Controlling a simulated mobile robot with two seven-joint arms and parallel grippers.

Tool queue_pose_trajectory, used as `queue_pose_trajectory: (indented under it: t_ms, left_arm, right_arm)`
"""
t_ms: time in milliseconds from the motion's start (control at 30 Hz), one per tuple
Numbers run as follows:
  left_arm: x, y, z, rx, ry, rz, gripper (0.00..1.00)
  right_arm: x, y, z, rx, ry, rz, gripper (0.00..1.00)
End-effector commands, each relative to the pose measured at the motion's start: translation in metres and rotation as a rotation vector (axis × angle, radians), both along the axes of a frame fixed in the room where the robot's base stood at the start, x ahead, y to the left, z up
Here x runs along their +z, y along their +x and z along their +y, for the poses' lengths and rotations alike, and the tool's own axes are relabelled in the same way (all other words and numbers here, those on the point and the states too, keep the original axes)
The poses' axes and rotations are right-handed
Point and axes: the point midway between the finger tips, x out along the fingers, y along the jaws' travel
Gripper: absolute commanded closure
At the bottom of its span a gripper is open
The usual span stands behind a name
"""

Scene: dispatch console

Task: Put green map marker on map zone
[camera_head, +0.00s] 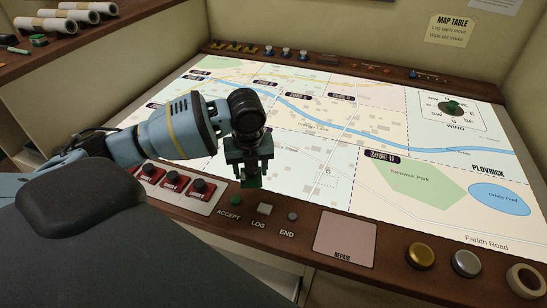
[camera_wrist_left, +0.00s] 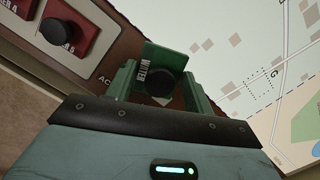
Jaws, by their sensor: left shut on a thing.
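The green map marker (camera_wrist_left: 158,68), a green block with a black knob and pale lettering, is between the fingers of my left gripper (camera_wrist_left: 155,85) in the left wrist view. In the head view my left gripper (camera_head: 250,178) points down near the map's front edge, and the marker is hard to tell apart from the fingers. The gripper is shut on the marker. The lit map (camera_head: 300,150) lies beyond and to the right. A small dotted square zone (camera_head: 326,181) is printed right of the gripper; it also shows in the left wrist view (camera_wrist_left: 262,85). My right gripper is out of view.
Small pieces (camera_head: 285,52) stand along the back rail. Rolled papers (camera_head: 70,16) lie at the upper left. The map's right half is mostly clear.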

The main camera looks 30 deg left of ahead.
Motion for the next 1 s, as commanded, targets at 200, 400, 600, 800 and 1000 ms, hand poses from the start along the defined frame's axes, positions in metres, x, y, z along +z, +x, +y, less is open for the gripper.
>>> queue_pose_trajectory:
  t_ms: [200,400,600,800,1000]
  left_arm:
    - [-0.006,0.044,0.002,0.003,-0.001,0.002,0.71]
    - [-0.009,0.078,0.005,0.003,-0.001,0.000,0.71]
    - [-0.010,0.096,0.007,0.001,0.000,0.001,0.71]
    - [-0.009,0.099,0.007,0.000,0.001,-0.001,0.71]
    - [-0.017,0.105,0.007,0.001,0.001,0.003,0.71]
  right_arm:
    - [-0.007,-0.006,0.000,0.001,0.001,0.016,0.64]
    - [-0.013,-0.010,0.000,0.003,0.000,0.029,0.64]
    - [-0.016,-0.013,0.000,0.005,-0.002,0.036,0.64]
    - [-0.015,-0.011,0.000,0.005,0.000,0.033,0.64]
    - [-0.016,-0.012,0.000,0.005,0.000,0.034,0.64]
